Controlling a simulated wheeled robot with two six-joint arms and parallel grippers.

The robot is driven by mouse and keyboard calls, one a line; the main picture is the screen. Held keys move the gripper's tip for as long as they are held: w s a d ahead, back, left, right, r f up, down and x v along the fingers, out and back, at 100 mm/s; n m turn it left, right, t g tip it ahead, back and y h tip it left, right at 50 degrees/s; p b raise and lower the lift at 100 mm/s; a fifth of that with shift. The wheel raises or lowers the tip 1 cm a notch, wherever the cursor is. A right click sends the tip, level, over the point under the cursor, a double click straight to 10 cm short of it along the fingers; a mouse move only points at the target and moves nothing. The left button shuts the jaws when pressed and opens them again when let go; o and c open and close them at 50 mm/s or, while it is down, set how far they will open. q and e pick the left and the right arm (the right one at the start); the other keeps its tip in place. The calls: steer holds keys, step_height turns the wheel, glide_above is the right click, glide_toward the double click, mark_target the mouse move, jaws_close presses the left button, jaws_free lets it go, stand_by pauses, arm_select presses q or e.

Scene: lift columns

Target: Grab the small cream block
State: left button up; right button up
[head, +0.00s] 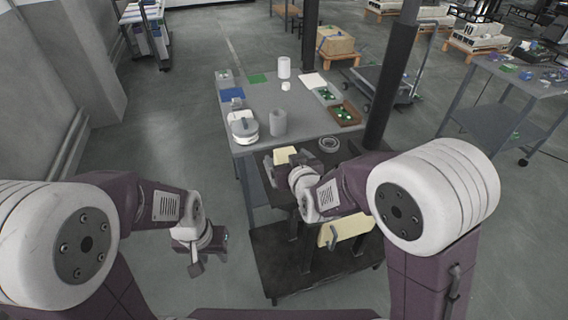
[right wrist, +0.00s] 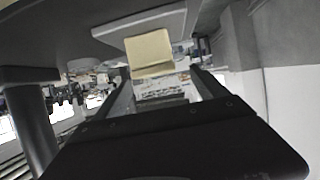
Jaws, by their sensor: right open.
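The small cream block (head: 285,154) lies on the dark cart top just in front of the grey table, beside my right gripper (head: 273,168). In the right wrist view the cream block (right wrist: 150,53) shows ahead, between the lines of the two open fingers (right wrist: 163,88). Nothing is held in that gripper. Whether the block touches a fingertip cannot be told. My left gripper (head: 197,262) hangs at the lower left over open floor, away from the block; its jaw opening is not clear.
A round dark ring-shaped part (head: 328,144) lies on the cart to the right of the block. The grey table (head: 262,115) behind holds a grey cylinder (head: 278,122), a white round device (head: 243,128) and trays with green parts (head: 344,113). A black post (head: 388,85) stands at right.

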mark_target(286, 154)
steer(key=shift+w+a+f, duration=0.1)
steer(key=shift+w+f, duration=0.2)
steer(key=shift+w, duration=0.35)
steer(key=shift+w+f, duration=0.15)
steer(key=shift+w, duration=0.15)
steer(key=x, duration=0.5)
steer(key=shift+d+f, duration=0.2)
steer(key=shift+s+r, duration=0.1)
steer(key=shift+s, duration=0.05)
steer(key=shift+c, duration=1.2)
jaws_close()
step_height(286, 154, up, 5)
steer(key=shift+d+f+p, duration=0.1)
steer(key=shift+f+p, duration=0.05)
steer(key=shift+p, duration=0.25)
steer(key=s+d+r+p, duration=0.1)
steer(key=d+r, duration=0.5)
steer(key=d, duration=0.5)
steer(key=shift+d+r, duration=0.15)
steer(key=shift+d, duration=0.1)
